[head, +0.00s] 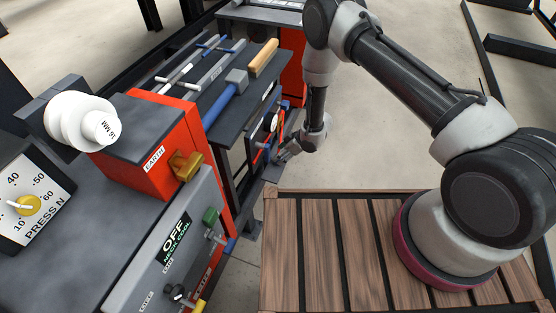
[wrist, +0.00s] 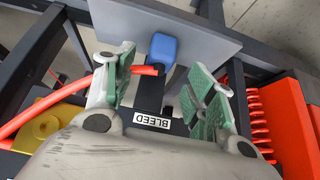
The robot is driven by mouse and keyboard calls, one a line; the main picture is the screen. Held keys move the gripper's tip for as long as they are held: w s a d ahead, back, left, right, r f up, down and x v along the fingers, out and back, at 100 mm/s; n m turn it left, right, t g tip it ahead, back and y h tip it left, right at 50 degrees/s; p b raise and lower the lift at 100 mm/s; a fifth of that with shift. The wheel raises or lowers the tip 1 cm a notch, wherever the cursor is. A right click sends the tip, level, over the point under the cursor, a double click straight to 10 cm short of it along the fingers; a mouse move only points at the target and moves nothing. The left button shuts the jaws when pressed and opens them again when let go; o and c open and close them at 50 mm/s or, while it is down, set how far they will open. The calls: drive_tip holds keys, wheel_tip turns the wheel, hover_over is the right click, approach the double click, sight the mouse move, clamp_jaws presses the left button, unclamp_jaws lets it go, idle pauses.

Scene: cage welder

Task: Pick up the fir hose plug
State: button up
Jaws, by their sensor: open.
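My gripper (wrist: 163,74) is open in the wrist view, with green pads on both fingers. A red-orange hose (wrist: 37,112) comes in from the left, passes at the left finger and ends between the fingers, by a dark block (wrist: 150,94). A blue block (wrist: 163,49) stands just beyond the hose end. I cannot make out a separate fir-coloured plug; whether the piece at the hose end is it, I cannot tell. Nothing is visibly held. In the head view my gripper (head: 286,152) is low beside the bench's end panel, where the hose end is too small to see.
A label reading BLEED (wrist: 152,121) lies below the dark block. A red coil (wrist: 259,122) is close on the right, and a yellow part (wrist: 38,128) on the left. In the head view, a tool shelf (head: 222,122) overhangs left of my gripper; open floor (head: 375,160) lies right.

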drive_tip(key=x, duration=0.4)
drive_tip(key=shift+f, duration=0.25)
drive_tip(key=c, duration=1.1)
drive_tip(key=shift+r, duration=0.15)
